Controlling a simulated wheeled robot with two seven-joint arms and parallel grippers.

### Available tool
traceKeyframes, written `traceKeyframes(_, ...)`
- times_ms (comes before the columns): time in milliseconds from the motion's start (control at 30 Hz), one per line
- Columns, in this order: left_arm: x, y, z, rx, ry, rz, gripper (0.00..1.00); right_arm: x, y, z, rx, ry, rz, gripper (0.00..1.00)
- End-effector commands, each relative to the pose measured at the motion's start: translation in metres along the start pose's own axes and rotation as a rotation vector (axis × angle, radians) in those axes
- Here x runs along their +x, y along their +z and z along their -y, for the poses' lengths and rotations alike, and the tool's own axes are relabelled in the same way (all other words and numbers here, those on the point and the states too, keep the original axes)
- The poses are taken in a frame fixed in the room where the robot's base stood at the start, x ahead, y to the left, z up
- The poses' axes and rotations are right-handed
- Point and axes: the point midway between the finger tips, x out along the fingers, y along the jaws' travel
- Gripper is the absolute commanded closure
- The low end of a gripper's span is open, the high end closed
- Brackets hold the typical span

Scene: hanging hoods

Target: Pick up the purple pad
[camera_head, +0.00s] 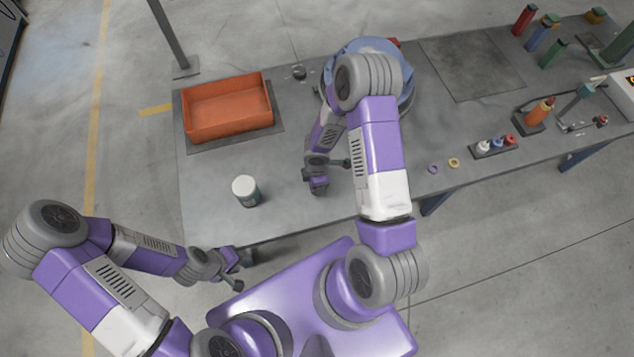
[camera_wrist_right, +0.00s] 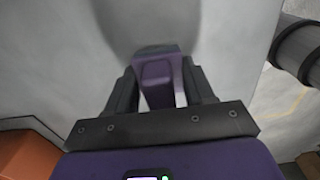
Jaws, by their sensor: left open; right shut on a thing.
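The purple pad (camera_wrist_right: 158,80) shows in the right wrist view as a dark purple block between the fingers of my right gripper (camera_wrist_right: 160,88). The gripper is shut on it. In the head view my right gripper (camera_head: 318,181) is over the table, right of the white can, and the pad is hard to make out there. My left gripper (camera_head: 243,271) is open and empty by the table's front edge, below the can.
An orange bin (camera_head: 228,108) sits on a dark mat at the table's left. A white can (camera_head: 246,190) stands near the front edge. A purple ring (camera_head: 433,168) and a yellow ring (camera_head: 454,162) lie farther right, beside a small bottle rack (camera_head: 494,148).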

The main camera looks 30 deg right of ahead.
Motion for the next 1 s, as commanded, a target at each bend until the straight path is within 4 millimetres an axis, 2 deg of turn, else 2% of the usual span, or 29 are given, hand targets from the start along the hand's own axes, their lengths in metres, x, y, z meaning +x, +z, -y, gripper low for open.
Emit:
traceKeyframes(233, 0.000, 0.000, 0.000, 0.000, 0.000, 0.000, 0.57, -0.001, 0.000, 0.000, 0.000, 0.001, 0.000, 0.79)
traceKeyframes(333, -0.003, 0.000, -0.001, 0.000, 0.000, 0.000, 0.57, -0.009, 0.000, -0.001, 0.001, 0.003, -0.001, 0.79)
traceKeyframes(700, -0.022, 0.001, -0.008, 0.000, 0.000, 0.000, 0.57, -0.080, 0.000, -0.001, 0.003, 0.004, -0.001, 0.79)
traceKeyframes(833, -0.025, 0.001, -0.009, 0.000, 0.000, 0.000, 0.57, -0.095, 0.000, -0.001, 0.001, 0.003, 0.000, 0.79)
traceKeyframes(1000, -0.025, 0.001, -0.009, 0.000, 0.000, 0.000, 0.57, -0.101, 0.000, 0.000, 0.000, 0.000, 0.001, 0.79)
